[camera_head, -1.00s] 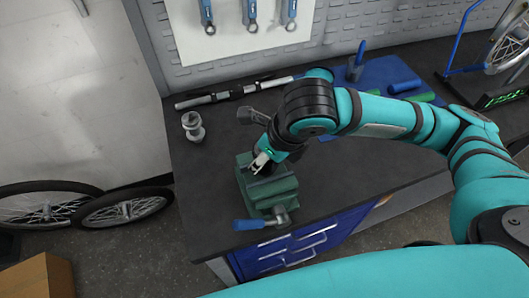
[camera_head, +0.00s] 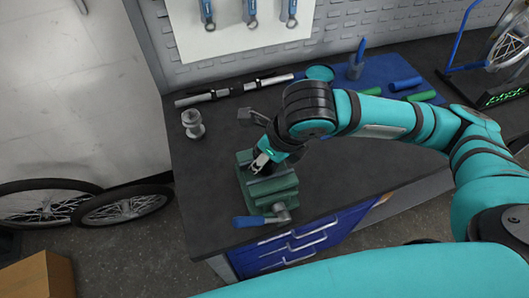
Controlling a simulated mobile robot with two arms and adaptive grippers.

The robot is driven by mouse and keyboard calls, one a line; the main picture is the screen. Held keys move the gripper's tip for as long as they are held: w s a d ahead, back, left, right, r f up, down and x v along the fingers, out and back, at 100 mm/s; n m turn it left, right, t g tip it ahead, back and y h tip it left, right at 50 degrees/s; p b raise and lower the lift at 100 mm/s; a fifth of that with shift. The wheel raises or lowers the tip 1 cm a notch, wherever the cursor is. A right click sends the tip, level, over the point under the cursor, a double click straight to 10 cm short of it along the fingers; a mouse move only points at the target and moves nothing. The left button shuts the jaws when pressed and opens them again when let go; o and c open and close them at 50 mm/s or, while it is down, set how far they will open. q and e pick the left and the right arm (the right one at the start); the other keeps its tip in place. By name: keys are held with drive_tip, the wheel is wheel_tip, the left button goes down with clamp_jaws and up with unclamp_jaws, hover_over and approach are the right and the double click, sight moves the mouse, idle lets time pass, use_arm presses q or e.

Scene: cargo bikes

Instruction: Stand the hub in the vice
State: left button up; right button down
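A silver hub (camera_head: 193,124) stands upright on the dark bench top, near its left edge. The green vice (camera_head: 268,190) sits near the bench's front edge, with a blue-gripped handle (camera_head: 252,221) at its front. My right gripper (camera_head: 260,162) is over the vice, its pale fingertips pointing down at the jaws. The arm hides part of the vice jaws and most of the gripper, so I cannot tell whether the fingers are open or shut. The hub is apart from the gripper, to its left and farther back. My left gripper is not in view.
A black and silver bar (camera_head: 233,90) lies along the back of the bench. A blue mat (camera_head: 392,72) with blue and green grips lies at the back right. Wrenches (camera_head: 252,14) hang on the wall. Wheels (camera_head: 122,206) lean at the bench's left. Bench between hub and vice is clear.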

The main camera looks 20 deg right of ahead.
drive_tip(key=c, duration=0.5)
unclamp_jaws()
drive_tip(key=shift+c, duration=0.2)
drive_tip(key=shift+r, duration=0.1)
drive_tip(key=v, duration=1.2)
drive_tip(key=shift+w, duration=0.1)
